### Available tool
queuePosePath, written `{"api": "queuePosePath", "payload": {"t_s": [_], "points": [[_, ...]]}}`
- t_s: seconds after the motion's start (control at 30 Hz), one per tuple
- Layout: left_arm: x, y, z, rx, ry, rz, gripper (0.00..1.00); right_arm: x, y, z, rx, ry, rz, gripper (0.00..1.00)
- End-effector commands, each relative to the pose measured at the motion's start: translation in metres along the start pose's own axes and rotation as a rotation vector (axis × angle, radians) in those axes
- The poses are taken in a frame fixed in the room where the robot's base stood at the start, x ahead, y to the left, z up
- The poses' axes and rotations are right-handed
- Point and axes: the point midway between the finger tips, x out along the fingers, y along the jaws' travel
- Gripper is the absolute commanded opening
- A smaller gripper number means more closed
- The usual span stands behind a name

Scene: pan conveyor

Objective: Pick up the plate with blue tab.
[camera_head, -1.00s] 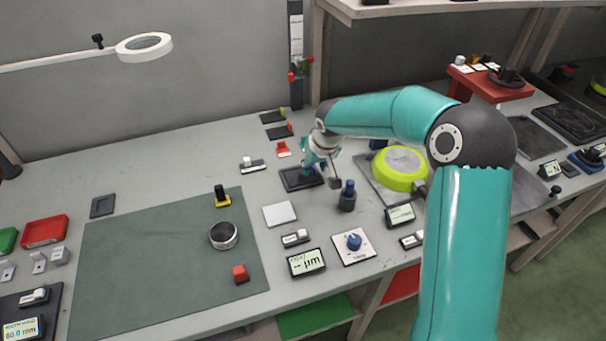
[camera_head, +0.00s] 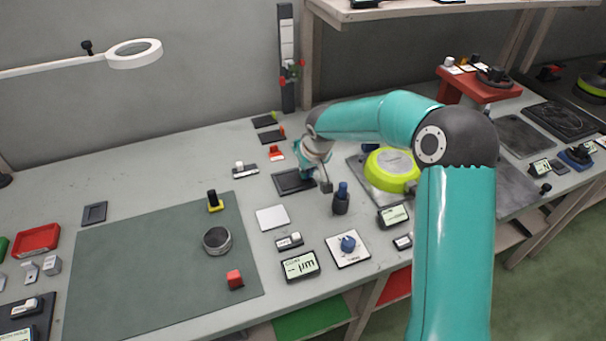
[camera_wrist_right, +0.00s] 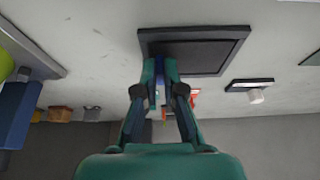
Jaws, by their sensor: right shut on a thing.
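The dark plate (camera_wrist_right: 197,56) with this tab appears to lie flat inside the black frame (camera_wrist_right: 243,38). It also shows in the head view (camera_head: 291,183), partly covered by the gripper. I cannot tell whether the plate is lifted at all. My left gripper is out of view.
A dark bottle with a blue top (camera_head: 341,198) stands just right of the tray. A yellow-green round device (camera_head: 391,170) is farther right. Plates with a green tab (camera_head: 265,122) and an orange tab (camera_head: 271,135) lie behind. A pale square (camera_head: 272,217) lies in front.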

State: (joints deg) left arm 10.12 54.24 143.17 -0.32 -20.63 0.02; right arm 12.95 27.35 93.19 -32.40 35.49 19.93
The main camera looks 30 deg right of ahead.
Motion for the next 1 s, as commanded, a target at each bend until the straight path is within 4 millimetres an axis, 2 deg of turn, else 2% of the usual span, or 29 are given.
{"api": "queuePosePath", "payload": {"t_s": [0.17, 0.37, 0.47, 0.8, 1.0], "points": [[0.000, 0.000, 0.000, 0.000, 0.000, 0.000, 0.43, -0.007, 0.000, -0.004, 0.000, 0.002, 0.000, 0.00], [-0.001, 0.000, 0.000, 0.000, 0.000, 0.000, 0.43, -0.030, -0.001, -0.013, 0.000, 0.006, -0.001, 0.00], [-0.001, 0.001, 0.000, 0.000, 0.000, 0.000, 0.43, -0.050, 0.000, -0.022, 0.001, 0.008, 0.000, 0.00], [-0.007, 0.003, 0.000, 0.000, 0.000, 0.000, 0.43, -0.136, 0.000, -0.058, 0.000, 0.007, -0.001, 0.00], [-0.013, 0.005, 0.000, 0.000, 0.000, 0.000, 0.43, -0.170, 0.000, -0.071, 0.001, 0.003, -0.001, 0.00]]}}
